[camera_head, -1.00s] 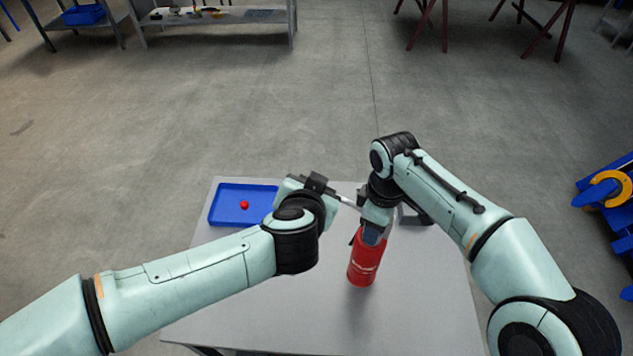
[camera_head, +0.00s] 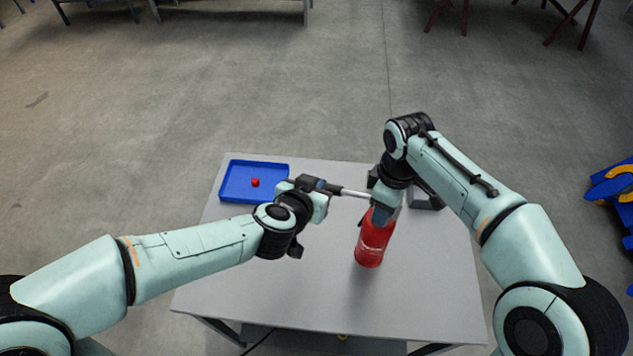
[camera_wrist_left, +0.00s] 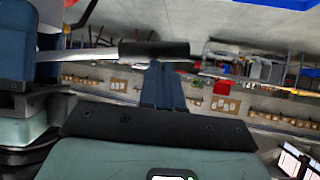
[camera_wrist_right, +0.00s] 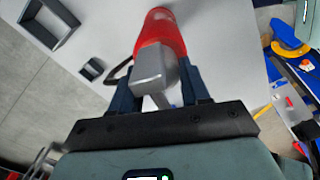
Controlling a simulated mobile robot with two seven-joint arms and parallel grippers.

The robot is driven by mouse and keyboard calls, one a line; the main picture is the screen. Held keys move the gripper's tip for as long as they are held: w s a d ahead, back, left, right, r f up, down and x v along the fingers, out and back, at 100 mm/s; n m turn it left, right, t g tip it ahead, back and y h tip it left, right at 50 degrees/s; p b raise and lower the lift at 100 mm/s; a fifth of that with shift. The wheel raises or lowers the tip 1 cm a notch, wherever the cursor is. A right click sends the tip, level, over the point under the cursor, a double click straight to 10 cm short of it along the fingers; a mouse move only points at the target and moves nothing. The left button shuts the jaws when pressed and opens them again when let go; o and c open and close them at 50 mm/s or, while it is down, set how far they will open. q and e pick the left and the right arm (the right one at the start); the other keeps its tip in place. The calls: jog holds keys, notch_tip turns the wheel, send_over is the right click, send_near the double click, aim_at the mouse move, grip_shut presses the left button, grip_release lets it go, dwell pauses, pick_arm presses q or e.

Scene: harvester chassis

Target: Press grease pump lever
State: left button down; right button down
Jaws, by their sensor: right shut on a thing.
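The red grease pump (camera_head: 374,238) stands on the table, with its grey metal head (camera_wrist_right: 154,66) visible in the right wrist view. My right gripper (camera_head: 383,207) is shut on the head from above. A silver lever (camera_head: 355,193) runs left from the head to a black handle (camera_head: 318,184); the handle also shows in the left wrist view (camera_wrist_left: 154,48). My left gripper (camera_wrist_left: 165,65) has its fingers together right at the handle. I cannot tell if the fingertips touch it. The left fingertips are mostly hidden by the wrist in the head view.
A blue tray (camera_head: 232,196) with a small red ball (camera_head: 255,182) lies at the table's back left. The front of the grey table (camera_head: 300,300) is clear.

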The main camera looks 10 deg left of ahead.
pick_arm(q)
jog(key=shift+s+a+f, duration=0.1)
jog(key=shift+a+f, duration=0.15)
jog(key=shift+f, duration=0.35)
jog(key=s+a+r, duration=0.3)
jog(key=s+r, duration=0.5)
jog(key=r, duration=0.2)
jog(key=shift+s+r, duration=0.2)
jog(key=shift+s, duration=0.05)
jog(key=shift+d, duration=0.1)
dwell(0.4)
jog(key=s+d+r+m+y, duration=0.1)
jog(key=d+r+m+y, duration=0.1)
jog(key=d+r, duration=0.5)
jog(key=shift+r, duration=0.8)
